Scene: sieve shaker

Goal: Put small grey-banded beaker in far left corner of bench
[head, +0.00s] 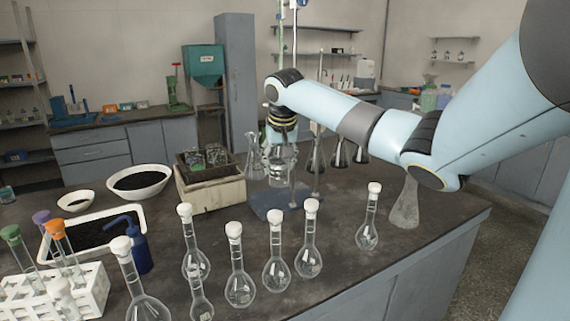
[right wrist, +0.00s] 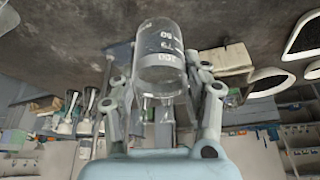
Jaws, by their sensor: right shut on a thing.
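My right gripper (head: 283,128) hangs over the far middle of the bench (head: 345,260), pointing down. It is shut on a small clear beaker (head: 282,165), which also shows between the fingers in the right wrist view (right wrist: 160,50) with pale volume marks. I cannot make out a grey band on it. The beaker looks upright, near a blue-grey stand base (head: 272,200); whether it touches anything below is not clear. My left gripper is not in view.
Several stoppered flasks (head: 240,285) stand in front. A pale wooden box (head: 212,193) stands left of the beaker. White bowls (head: 139,182), a black-filled tray (head: 48,250), a blue wash bottle (head: 140,255) and a tube rack (head: 85,300) crowd the left. Conical flasks (head: 338,157) stand behind.

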